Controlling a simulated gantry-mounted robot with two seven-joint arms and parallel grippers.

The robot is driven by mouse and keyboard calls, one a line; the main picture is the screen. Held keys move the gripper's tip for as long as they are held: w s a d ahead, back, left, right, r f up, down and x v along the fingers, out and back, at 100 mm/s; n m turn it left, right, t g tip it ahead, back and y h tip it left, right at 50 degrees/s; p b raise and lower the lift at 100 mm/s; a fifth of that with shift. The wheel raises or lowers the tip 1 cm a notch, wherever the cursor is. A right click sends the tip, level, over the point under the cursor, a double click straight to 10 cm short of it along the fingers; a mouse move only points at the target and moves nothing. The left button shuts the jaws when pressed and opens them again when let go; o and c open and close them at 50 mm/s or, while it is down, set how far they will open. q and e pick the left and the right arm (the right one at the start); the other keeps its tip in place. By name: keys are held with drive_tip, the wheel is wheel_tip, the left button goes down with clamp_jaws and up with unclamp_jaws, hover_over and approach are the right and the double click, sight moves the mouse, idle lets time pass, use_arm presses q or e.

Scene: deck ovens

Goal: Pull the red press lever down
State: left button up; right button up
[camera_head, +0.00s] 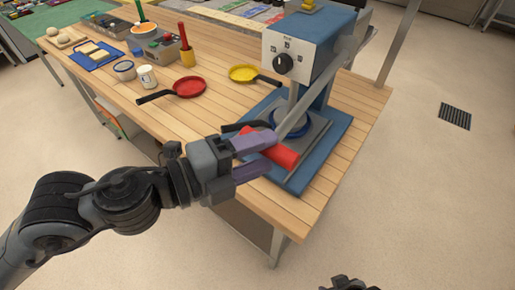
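The press (309,45) is a blue and silver machine with a dark knob, standing at the right end of the wooden counter. Its silver lever arm (327,92) slopes down toward the front left and ends at the red lever grip (283,155), low over the front of the press base. My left gripper (270,153) is at this grip, its purple fingers apart, one crossing in front of the red grip. The fingers hide part of the grip, and I cannot tell whether they clamp it. Only a dark piece of my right gripper (348,285) shows at the bottom edge.
A red pan (188,87) and a yellow pan (243,73) lie on the counter (215,110) left of the press. A white cup (147,77), bowls and a blue tray (92,57) stand farther left.

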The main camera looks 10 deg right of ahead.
use_arm(q)
drive_tip(key=shift+r, duration=0.2)
drive_tip(key=p+v, duration=0.1)
drive_tip(key=v, duration=0.9)
drive_tip(key=shift+s+a+f+p, duration=0.15)
drive_tip(key=shift+a+p, duration=0.15)
drive_tip(key=shift+a, duration=0.05)
idle(0.4)
